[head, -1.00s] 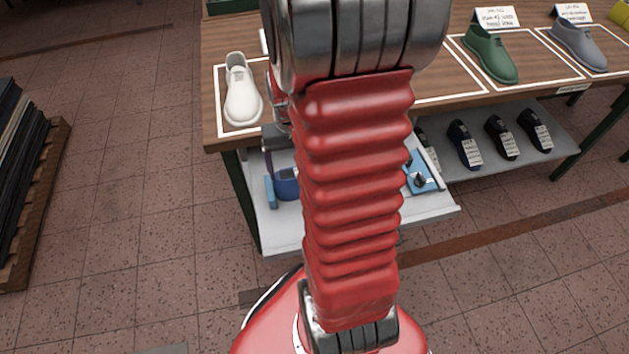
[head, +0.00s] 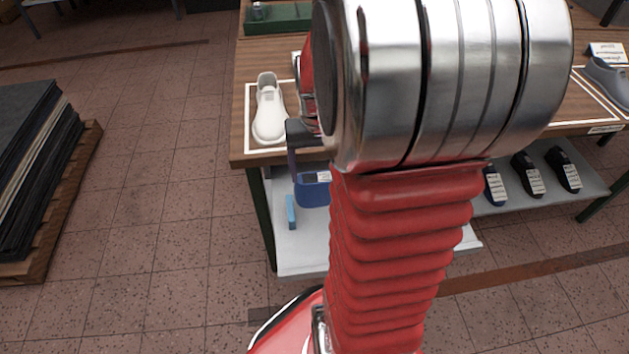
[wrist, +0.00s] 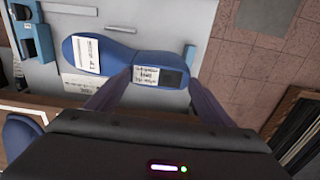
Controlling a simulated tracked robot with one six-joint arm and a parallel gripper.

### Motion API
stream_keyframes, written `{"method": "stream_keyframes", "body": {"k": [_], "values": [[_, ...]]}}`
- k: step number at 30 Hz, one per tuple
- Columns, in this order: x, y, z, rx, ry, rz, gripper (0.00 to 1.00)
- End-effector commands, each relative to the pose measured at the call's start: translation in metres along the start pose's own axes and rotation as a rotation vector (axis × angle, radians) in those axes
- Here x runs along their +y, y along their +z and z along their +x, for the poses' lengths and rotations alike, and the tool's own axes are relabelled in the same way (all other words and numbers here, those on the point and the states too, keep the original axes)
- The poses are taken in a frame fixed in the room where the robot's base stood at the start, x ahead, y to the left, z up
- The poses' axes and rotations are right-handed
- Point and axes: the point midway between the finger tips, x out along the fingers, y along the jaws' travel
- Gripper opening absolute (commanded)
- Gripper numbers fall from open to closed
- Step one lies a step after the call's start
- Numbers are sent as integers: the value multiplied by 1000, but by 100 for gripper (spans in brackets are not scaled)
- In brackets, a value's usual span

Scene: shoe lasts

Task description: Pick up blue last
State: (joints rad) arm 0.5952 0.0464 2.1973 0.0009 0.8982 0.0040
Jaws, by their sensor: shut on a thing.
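The blue last (wrist: 90,52) lies across the upper middle of the wrist view, with white printed labels on it. My gripper (wrist: 160,76) has its two dark fingers closed on the narrower, labelled end of the last. In the head view the blue last (head: 313,192) shows below my gripper (head: 300,165), against the grey lower shelf. My arm hides part of it there. I cannot tell whether the last touches the shelf.
A light blue block (head: 290,211) sits on the lower shelf (head: 300,255). A white shoe (head: 268,110) stands on the wooden table (head: 240,145) above. Dark lasts (head: 528,175) are on the shelf at right. A pallet of dark sheets (head: 40,170) stands left; floor between is clear.

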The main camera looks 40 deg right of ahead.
Motion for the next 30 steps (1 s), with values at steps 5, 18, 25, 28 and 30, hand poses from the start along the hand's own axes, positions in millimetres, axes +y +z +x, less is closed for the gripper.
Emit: {"method": "stream_keyframes", "body": {"k": [5,18,25,28,30], "values": [[0,-1,-20,4,1,0,12],[1,-1,-24,2,1,0,12],[0,-1,-24,2,1,0,12],[-1,-2,-24,2,1,-4,12],[-4,-4,-23,1,1,-12,12]]}}
